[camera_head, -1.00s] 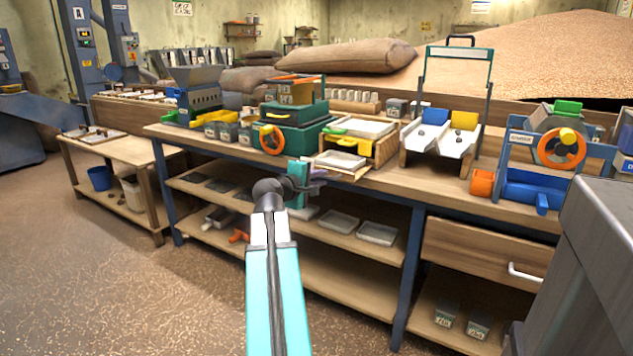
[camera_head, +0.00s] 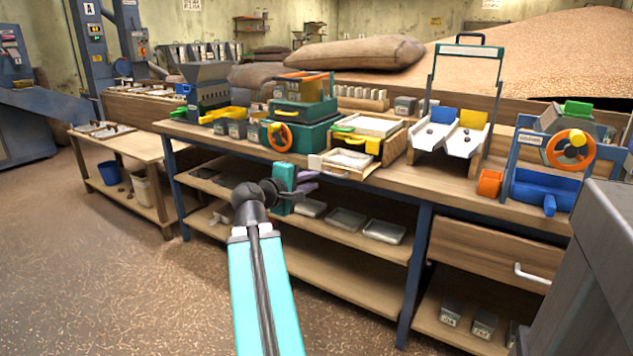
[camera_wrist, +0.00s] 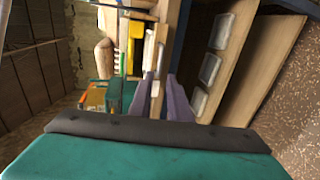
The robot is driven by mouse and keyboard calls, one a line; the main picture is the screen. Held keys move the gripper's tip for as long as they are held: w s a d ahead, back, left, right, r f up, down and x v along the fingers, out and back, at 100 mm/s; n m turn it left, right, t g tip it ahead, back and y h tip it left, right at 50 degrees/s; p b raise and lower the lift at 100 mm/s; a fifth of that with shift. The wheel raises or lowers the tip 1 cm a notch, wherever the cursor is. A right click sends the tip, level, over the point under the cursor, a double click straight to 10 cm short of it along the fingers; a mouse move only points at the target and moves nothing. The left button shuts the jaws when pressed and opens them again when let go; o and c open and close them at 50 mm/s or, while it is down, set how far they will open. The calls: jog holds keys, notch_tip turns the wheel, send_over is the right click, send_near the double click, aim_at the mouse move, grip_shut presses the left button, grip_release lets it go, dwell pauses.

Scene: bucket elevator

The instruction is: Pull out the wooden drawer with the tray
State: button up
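The wooden drawer (camera_head: 345,172) with a pale shallow tray (camera_head: 350,159) sits low in the front of a small wooden box on the bench. It stands partly out of the box, and a white tab shows at its left front. My gripper (camera_head: 311,181) is in front of the bench edge, below and left of the drawer front. Its two purple fingers are apart, and no held object shows. In the wrist view my gripper (camera_wrist: 163,95) has a wooden strip visible between its fingers; I cannot tell whether it is drawer or bench edge. Contact is not visible.
A yellow handle (camera_head: 372,146) and a second tray (camera_head: 372,126) are above the drawer. Green cases with an orange wheel (camera_head: 280,137) stand left; a white double chute (camera_head: 450,135) stands right. Shelf trays (camera_head: 384,231) lie below. Floor at left is open.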

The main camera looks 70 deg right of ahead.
jog(key=b+v, duration=0.4)
dwell(0.3)
dwell(0.4)
jog(key=shift+w, duration=0.1)
